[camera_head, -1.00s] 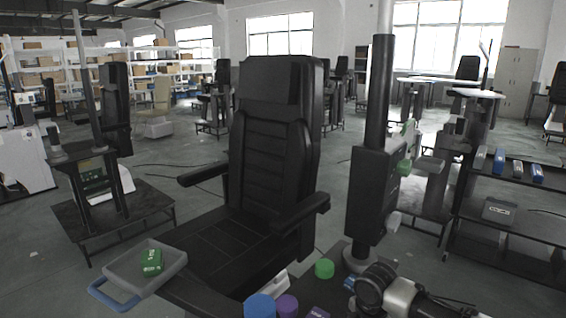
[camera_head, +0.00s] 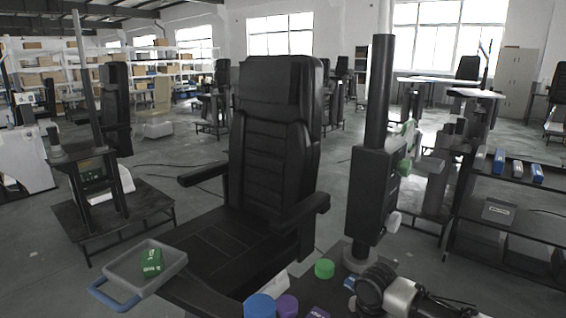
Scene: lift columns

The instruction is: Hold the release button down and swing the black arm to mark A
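A dark lift column (camera_head: 378,95) stands right of centre, with a black housing (camera_head: 370,195) around its lower part. A round green knob or button (camera_head: 404,167) shows at the right side of the housing, and a pale knob (camera_head: 393,222) sits below it. I cannot tell which part is the release button. A pale bracket (camera_head: 408,135) is behind the column. I cannot make out the swinging black arm or mark A. A black and silver jointed part (camera_head: 385,292), perhaps one of my arm links, is at the bottom right. No gripper fingers show.
A black chair (camera_head: 275,150) stands left of the column. A grey tray (camera_head: 172,262) with a blue handle holds a green box (camera_head: 152,263). A dark shelf (camera_head: 510,215) stands right.

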